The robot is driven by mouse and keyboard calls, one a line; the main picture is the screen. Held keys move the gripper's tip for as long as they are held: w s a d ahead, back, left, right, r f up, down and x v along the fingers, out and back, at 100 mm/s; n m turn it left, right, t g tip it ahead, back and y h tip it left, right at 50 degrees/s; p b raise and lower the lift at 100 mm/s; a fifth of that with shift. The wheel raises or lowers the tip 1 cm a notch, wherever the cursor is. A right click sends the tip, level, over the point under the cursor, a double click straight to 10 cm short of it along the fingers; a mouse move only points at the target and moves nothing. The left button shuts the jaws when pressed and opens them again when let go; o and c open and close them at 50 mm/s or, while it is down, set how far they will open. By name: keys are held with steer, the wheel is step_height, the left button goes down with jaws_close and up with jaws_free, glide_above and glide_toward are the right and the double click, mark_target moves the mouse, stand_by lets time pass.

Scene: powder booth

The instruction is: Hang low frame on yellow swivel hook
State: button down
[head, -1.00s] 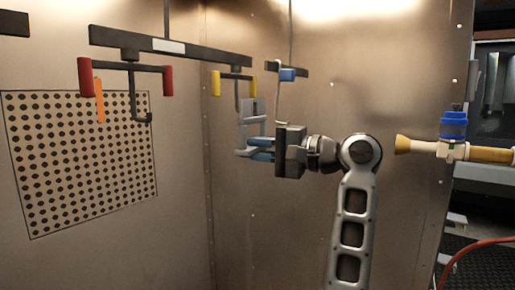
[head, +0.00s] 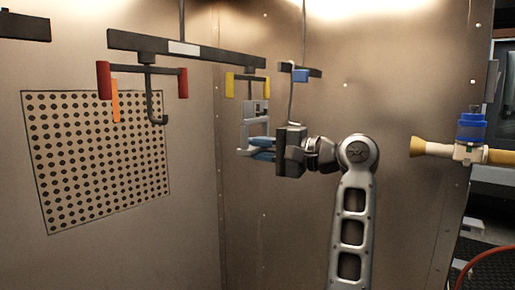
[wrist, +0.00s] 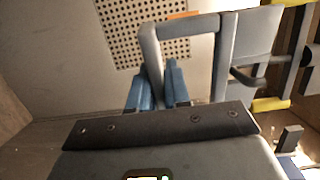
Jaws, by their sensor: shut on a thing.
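My gripper (head: 258,149) has blue fingers and is shut on the loop's lower part. In the wrist view the fingers (wrist: 157,88) pinch one bar of the frame (wrist: 180,28). The yellow swivel hook (head: 248,78) has a dark crossbar with yellow ends, directly above the frame. Its dark hook (wrist: 262,76) lies across the plate in the wrist view. I cannot tell whether it passes through the frame.
A red-ended swivel hook (head: 148,75) with an orange strip hangs to the left. A blue-marked hanger (head: 300,74) is close above my gripper's right. A perforated panel (head: 100,160) is on the left wall. A spray nozzle (head: 435,148) with a blue cup stands right.

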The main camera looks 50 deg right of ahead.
steer(key=shift+f, duration=0.5)
stand_by(0.4)
steer(key=shift+f, duration=0.2)
stand_by(0.4)
steer(key=c, duration=1)
jaws_free()
steer(key=b+v, duration=0.2)
steer(key=v, duration=0.5)
steer(key=shift+s, duration=0.4)
steer(key=shift+d, duration=0.1)
